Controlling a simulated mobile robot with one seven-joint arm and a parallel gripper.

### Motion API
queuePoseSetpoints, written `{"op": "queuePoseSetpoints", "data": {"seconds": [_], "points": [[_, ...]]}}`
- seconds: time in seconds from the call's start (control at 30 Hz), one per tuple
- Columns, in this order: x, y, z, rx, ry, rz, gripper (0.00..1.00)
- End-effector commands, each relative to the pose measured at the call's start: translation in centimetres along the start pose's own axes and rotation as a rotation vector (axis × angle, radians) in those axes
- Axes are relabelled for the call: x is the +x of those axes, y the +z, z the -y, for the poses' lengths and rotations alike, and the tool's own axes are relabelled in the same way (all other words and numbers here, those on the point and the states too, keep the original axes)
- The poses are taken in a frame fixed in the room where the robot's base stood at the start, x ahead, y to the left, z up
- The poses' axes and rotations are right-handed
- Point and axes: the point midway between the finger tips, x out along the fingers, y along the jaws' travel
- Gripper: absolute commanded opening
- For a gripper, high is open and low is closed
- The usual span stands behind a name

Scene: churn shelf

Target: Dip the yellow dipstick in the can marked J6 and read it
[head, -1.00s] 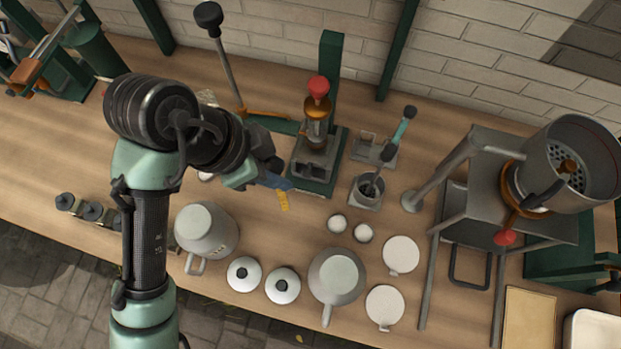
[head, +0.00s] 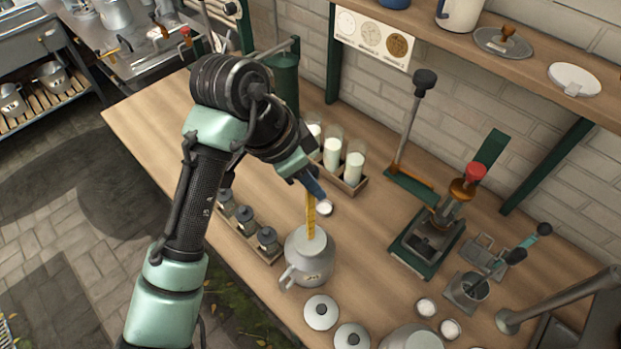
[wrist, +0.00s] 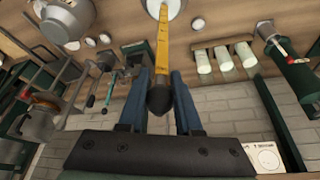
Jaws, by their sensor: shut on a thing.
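My gripper (head: 313,188) is shut on the yellow dipstick (head: 311,216), which hangs nearly upright. In the wrist view the dipstick (wrist: 164,42) runs from its dark end between the blue fingers of my gripper (wrist: 163,78) toward a pale round can top. A grey can (head: 306,266) with a handle stands under the dipstick, its top pale. Its small label is too small to read, so I cannot tell whether it is J6. The dipstick's lower end meets the can's top in the head view; I cannot tell whether it is inside.
Lids with dark knobs (head: 321,312) lie in front of the can. Another can (head: 411,338) is cut off at the bottom edge. Small dark-topped jars (head: 267,240) stand left, and milk glasses (head: 354,168) in a wooden rack stand behind. A green press (head: 437,232) stands right.

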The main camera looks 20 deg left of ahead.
Motion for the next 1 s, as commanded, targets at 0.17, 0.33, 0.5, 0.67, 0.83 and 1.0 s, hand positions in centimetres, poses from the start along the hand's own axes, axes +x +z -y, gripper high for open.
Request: {"op": "queuePoseSetpoints", "data": {"seconds": [0.17, 0.33, 0.5, 0.67, 0.83, 1.0], "points": [[1.7, 0.7, 0.0, 0.000, 0.000, -0.001, 0.00], [2.9, 1.2, 0.0, 0.001, 0.000, -0.001, 0.00], [4.2, 1.7, 0.0, 0.000, 0.000, -0.001, 0.00], [5.4, 2.2, 0.0, 0.000, 0.000, -0.001, 0.00], [6.6, 2.8, 0.0, 0.001, 0.000, -0.001, 0.00], [7.9, 3.3, 0.0, 0.000, 0.001, -0.001, 0.00]]}}
